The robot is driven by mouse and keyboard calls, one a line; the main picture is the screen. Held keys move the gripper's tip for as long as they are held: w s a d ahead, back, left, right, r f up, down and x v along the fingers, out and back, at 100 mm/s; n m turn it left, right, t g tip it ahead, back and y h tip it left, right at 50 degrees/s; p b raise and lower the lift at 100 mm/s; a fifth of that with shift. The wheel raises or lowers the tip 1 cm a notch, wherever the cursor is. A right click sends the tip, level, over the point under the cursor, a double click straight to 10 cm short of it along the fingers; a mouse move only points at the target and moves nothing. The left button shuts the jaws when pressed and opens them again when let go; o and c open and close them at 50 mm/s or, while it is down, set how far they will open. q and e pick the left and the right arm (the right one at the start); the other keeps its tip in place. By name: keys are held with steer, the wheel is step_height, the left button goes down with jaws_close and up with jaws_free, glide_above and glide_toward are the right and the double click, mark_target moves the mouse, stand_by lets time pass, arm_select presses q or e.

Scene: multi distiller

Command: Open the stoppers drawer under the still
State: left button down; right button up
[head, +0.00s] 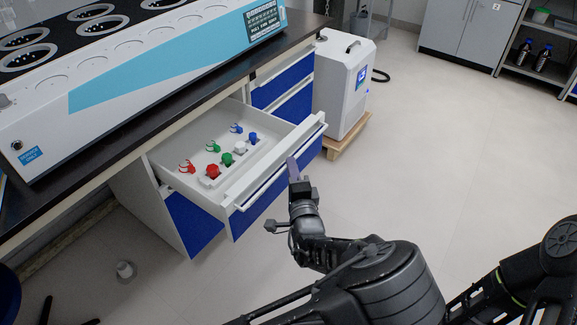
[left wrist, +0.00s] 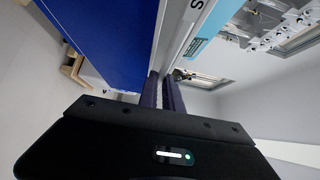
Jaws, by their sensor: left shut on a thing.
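The stoppers drawer (head: 232,197) under the still (head: 130,85) is pulled well out, its white inside showing. Inside lie red, green, blue and white stoppers (head: 212,171) and several coloured clips (head: 187,167). The drawer has a blue front with a long pale bar handle (head: 270,178). My left gripper (head: 292,168) is at the right part of this handle, shut on it. In the left wrist view the two dark fingers (left wrist: 165,92) reach to the drawer's edge beside the blue front (left wrist: 108,40). The exact grip on the bar is partly hidden. My right gripper is not in view.
More blue-fronted drawers (head: 283,84) stand shut to the right of the open one. A white wheeled unit (head: 340,85) on a wooden base stands beyond them. Grey cabinets (head: 465,35) and a shelf with bottles (head: 533,57) are at the back right. The floor in the middle is clear.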

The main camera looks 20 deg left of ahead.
arm_select(q)
steer(key=c, duration=1.5)
jaws_free()
steer(key=v, duration=0.7)
steer(key=shift+s+d+f+p, duration=0.1)
steer(key=shift+s+d+p, duration=0.05)
steer(key=shift+s+p, duration=0.2)
